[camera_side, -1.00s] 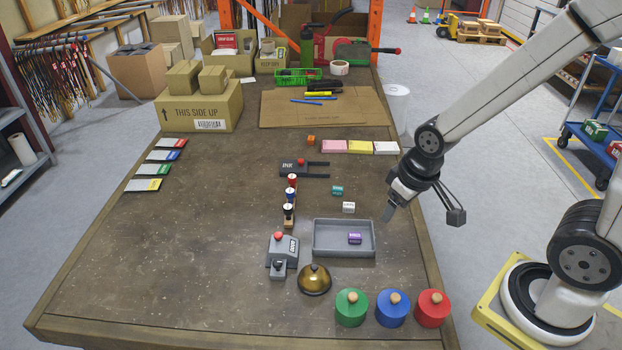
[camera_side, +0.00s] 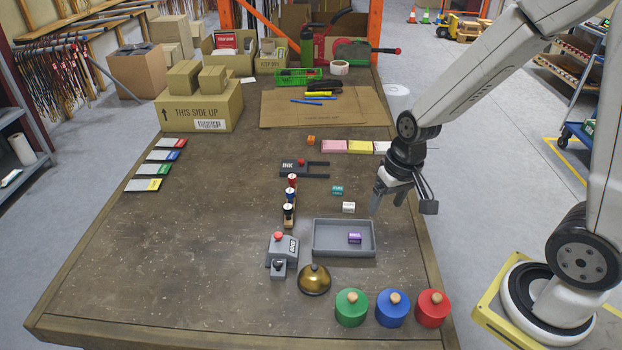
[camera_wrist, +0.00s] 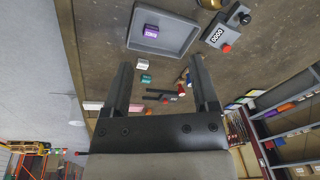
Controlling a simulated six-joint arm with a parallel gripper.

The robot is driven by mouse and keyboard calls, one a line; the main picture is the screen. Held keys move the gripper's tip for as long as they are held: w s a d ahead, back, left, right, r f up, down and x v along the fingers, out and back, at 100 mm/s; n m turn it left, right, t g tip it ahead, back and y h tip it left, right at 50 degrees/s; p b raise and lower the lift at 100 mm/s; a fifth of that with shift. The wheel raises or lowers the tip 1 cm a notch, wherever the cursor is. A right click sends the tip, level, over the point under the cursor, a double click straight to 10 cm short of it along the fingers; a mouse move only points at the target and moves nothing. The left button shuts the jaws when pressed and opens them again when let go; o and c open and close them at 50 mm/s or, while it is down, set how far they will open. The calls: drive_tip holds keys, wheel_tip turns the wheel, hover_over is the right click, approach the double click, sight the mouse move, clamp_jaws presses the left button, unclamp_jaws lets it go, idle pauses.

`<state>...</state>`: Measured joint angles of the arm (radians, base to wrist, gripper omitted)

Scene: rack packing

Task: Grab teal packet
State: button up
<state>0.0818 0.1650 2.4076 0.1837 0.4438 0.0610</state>
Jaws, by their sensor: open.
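The teal packet (camera_side: 337,190) is a small block lying on the table, behind the white packet (camera_side: 348,207). In the wrist view the teal packet (camera_wrist: 146,79) shows between my fingers, nearer the left one, with the white packet (camera_wrist: 142,65) just above it. My gripper (camera_side: 386,203) is open and empty, above the table's right side, to the right of the teal packet and apart from it. Both fingers of my gripper (camera_wrist: 162,82) show in the wrist view.
A grey tray (camera_side: 318,250) with a purple packet (camera_side: 355,238) stands in front of the white packet. Several stamps (camera_side: 290,195) stand to the left, by a dark ink-pad case (camera_side: 292,168). An orange block (camera_side: 311,140) and coloured pads (camera_side: 334,146) lie behind.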

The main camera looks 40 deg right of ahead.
sight(339, 188)
drive_tip(key=w+d+f+m+t+y, duration=0.1)
drive_tip(key=w+d+f+m+y, duration=0.1)
drive_tip(key=w+d+f+m, duration=0.2)
drive_tip(key=w+d+f+m+t+y, duration=0.2)
drive_tip(key=w+d+f+m, duration=0.3)
drive_tip(key=w+m, duration=0.3)
drive_tip(key=w+d+f+m+t+y, duration=0.1)
drive_tip(key=w+d+f+m+y, duration=0.3)
drive_tip(key=w+f+m, duration=0.2)
drive_tip(key=shift+d+m+t, duration=0.25)
drive_tip(key=shift+m+t, duration=0.05)
drive_tip(key=shift+m, duration=0.6)
drive_tip(key=d+f+m+t, duration=0.1)
drive_tip(key=w+d+f+m+t, duration=0.1)
drive_tip(key=d, duration=0.1)
drive_tip(key=d+f+m+t, duration=0.1)
drive_tip(key=d+m, duration=0.1)
drive_tip(key=shift+w+d+f, duration=0.15)
drive_tip(key=shift+w+d, duration=0.05)
drive_tip(key=shift+w, duration=0.1)
drive_tip(key=shift+d+f+m+t, duration=0.25)
drive_tip(key=shift+d+m+t, duration=0.15)
drive_tip(key=shift+d+t, duration=0.15)
drive_tip(key=shift+x, duration=1.4)
drive_tip(key=shift+x, duration=2.6)
drive_tip(key=shift+w+r, duration=0.1)
drive_tip(key=shift+r, duration=0.05)
